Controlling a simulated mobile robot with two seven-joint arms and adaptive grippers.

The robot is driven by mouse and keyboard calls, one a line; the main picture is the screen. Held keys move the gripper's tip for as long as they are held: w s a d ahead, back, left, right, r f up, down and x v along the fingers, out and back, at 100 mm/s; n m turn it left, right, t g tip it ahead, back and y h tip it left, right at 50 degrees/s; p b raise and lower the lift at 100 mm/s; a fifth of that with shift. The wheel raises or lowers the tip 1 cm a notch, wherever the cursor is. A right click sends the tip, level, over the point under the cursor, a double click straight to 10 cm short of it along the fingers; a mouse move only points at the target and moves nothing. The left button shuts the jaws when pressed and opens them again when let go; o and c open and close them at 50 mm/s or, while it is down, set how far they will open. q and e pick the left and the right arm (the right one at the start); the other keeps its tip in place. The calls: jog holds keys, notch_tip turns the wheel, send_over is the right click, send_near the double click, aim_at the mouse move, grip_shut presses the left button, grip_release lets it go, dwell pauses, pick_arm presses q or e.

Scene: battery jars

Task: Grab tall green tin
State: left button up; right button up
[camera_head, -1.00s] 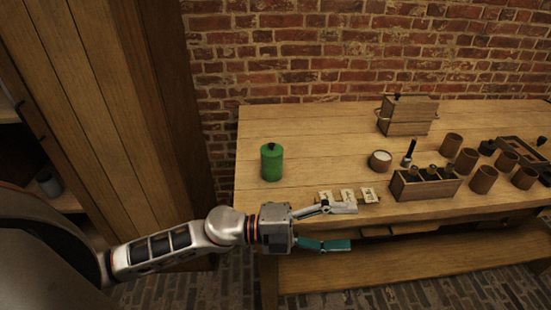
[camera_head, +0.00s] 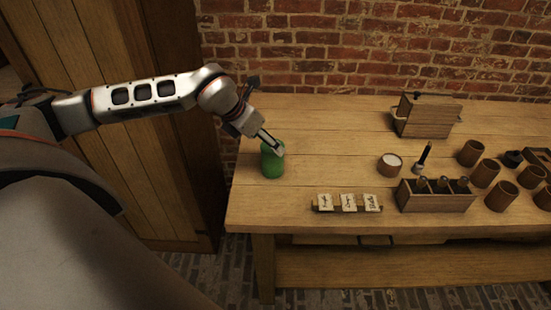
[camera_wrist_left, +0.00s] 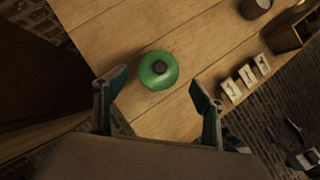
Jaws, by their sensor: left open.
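The tall green tin (camera_head: 271,163) stands upright at the left end of the wooden table. In the left wrist view its round lid with a dark knob (camera_wrist_left: 158,70) shows from above, ahead of the fingertips and between their lines. My left gripper (camera_head: 272,142) is above the tin in the head view, and one finger covers part of the tin's top. In the left wrist view the left gripper (camera_wrist_left: 157,84) is wide open and empty, its two fingers apart on either side of the tin. I cannot tell the exact height gap. My right gripper is not in view.
Three label cards (camera_head: 346,203) stand near the table's front edge. A wooden rack (camera_head: 436,197) with dark bottles, a white-filled cup (camera_head: 389,165), a wooden box (camera_head: 426,115) and several brown cups are farther right. A tall wooden cabinet (camera_head: 150,180) is left of the table.

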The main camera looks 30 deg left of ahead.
aim_at(273, 160)
pick_arm(q)
jog(key=shift+w+f, duration=0.1)
jog(key=shift+f, duration=0.3)
jog(key=shift+p+x, duration=0.5)
jog(key=shift+x, duration=2.15)
jog(key=shift+a+r, duration=0.1)
jog(key=c, duration=1.3)
